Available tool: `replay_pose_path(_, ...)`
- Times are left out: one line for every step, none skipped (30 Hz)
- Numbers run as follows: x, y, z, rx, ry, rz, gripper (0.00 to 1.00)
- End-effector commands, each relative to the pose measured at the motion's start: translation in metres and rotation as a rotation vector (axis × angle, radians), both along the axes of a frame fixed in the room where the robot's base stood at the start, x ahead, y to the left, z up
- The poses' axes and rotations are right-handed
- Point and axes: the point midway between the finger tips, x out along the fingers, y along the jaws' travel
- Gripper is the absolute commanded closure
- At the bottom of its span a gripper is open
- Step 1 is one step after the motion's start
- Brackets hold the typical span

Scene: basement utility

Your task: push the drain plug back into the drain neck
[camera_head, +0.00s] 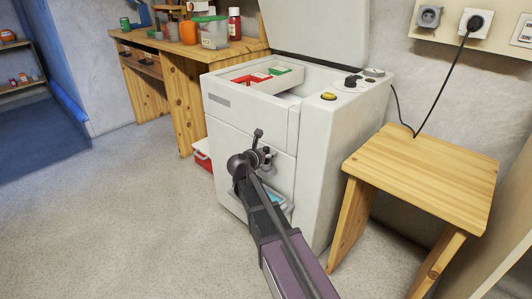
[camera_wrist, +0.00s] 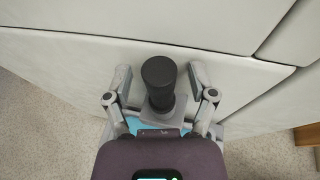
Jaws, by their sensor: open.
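The white chest-shaped appliance (camera_head: 240,135) stands mid-frame in the head view. My gripper (camera_head: 257,153) is low in front of its front panel. In the wrist view my gripper (camera_wrist: 160,75) is open, with one grey finger on each side of a black cylinder (camera_wrist: 158,85), which looks like the drain plug. I cannot tell whether the fingers touch it or how deep it sits. A blue tray (camera_head: 278,199) sits low at the appliance front, partly behind my arm.
A wooden stool (camera_head: 425,165) stands close at the right. A wooden workbench (camera_head: 185,65) with bottles and cups is at the back left. A red box (camera_head: 202,158) lies on the floor beside the appliance. The floor (camera_head: 130,200) at the left is clear.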

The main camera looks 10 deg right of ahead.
Motion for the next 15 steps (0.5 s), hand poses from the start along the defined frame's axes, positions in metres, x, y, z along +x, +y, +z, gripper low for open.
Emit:
replay_pose_path(0.000,0.000,0.005,0.000,0.000,0.000,0.27)
replay_pose_path(0.000,0.000,0.007,0.000,0.000,0.000,0.27)
replay_pose_path(0.000,0.000,0.009,0.000,0.000,0.000,0.27)
replay_pose_path(0.000,0.000,0.011,0.000,0.000,0.000,0.27)
replay_pose_path(0.000,0.000,0.013,0.000,0.000,0.000,0.27)
replay_pose_path(0.000,0.000,0.017,0.000,0.000,0.000,0.27)
replay_pose_path(0.000,0.000,0.019,0.000,0.000,0.000,0.27)
replay_pose_path(0.000,0.000,0.021,0.000,0.000,0.000,0.27)
replay_pose_path(0.000,0.000,0.025,0.000,0.000,0.000,0.27)
replay_pose_path(0.000,0.000,0.027,0.000,0.000,0.000,0.27)
replay_pose_path(0.000,0.000,0.030,0.000,0.000,0.000,0.27)
replay_pose_path(0.000,0.000,0.033,0.000,0.000,0.000,0.27)
replay_pose_path(0.000,0.000,0.032,0.000,0.000,0.000,0.27)
replay_pose_path(0.000,0.000,0.036,0.000,0.000,0.000,0.27)
replay_pose_path(0.000,0.000,0.040,0.000,0.000,0.000,0.27)
